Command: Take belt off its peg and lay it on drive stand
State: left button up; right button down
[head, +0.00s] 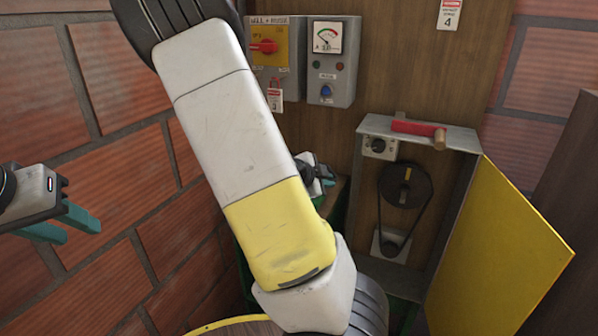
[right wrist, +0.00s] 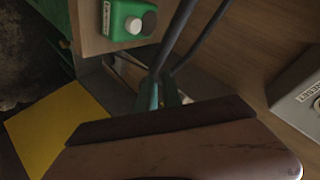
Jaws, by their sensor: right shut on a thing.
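My right gripper (right wrist: 160,97) is shut on dark grey belt strands (right wrist: 184,42) in the right wrist view. The strands run up from the teal fingertips to the top edge; the rest of this belt is out of frame or hidden. In the head view, part of my right gripper shows behind my large white and yellow arm, which hides what it holds. My left gripper (head: 64,225) is open and empty at the left, near the brick wall. I cannot clearly identify the drive stand, nor see the peg.
An open cabinet (head: 460,140) at right holds a dark pulley (head: 405,187) with a belt running to a smaller one. Its yellow door (head: 500,245) swings out right. A red-handled tool (head: 415,128) lies on top. A green canister (right wrist: 126,20) stands on a wooden surface (right wrist: 90,40).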

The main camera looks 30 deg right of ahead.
jog(key=shift+f, duration=3.25)
jog(key=c, duration=1.4)
grip_release()
jog(key=shift+c, duration=0.2)
jog(key=shift+a, duration=0.15)
jog(key=v, duration=0.7)
jog(key=shift+s+a+r, duration=0.15)
jog(key=shift+a+r, duration=0.05)
jog(key=shift+r, duration=0.05)
